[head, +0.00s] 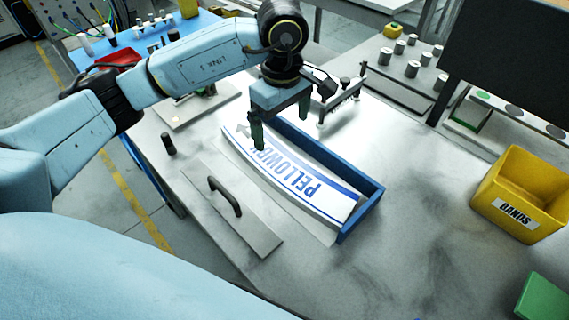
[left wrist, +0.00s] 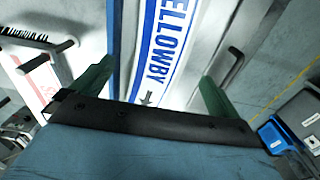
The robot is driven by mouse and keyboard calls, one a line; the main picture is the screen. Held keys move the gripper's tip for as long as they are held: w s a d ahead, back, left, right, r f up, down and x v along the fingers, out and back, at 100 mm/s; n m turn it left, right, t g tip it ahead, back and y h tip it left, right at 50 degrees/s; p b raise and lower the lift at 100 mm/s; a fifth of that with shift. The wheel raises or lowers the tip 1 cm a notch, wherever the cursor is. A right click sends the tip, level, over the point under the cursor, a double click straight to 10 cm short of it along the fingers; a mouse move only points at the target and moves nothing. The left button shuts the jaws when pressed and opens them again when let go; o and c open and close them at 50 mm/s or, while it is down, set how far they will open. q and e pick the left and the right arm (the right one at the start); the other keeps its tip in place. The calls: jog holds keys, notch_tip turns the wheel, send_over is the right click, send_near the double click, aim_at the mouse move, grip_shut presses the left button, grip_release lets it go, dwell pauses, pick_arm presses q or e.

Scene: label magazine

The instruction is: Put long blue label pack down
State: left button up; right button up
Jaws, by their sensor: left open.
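The long blue label pack (head: 305,182), white with blue stripes and blue "PELLOWBY" lettering, lies along the blue tray (head: 366,207) on the metal table. Its near side seems to reach past the tray's open side; I cannot tell if it lies flat inside. My left gripper (head: 280,122) is open above the far end of the pack, its fingers pointing down. In the left wrist view the pack (left wrist: 182,50) runs between the spread green fingers (left wrist: 152,85), with space beside it on the right. My right gripper is not in view.
A grey plate with a dark handle (head: 243,222) lies just left of the tray. A yellow "BANDS" bin (head: 520,190) and a green block (head: 543,298) stand at the right. A metal fixture (head: 341,98) stands behind the tray.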

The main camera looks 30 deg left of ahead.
aim_at(282, 163)
pick_arm(q)
notch_tip(282, 163, down, 12)
jog(key=shift+s+r, duration=0.15)
jog(key=shift+r, duration=0.1)
jog(key=c, duration=1.1)
jog(key=shift+r, duration=0.1)
jog(key=shift+c, duration=0.5)
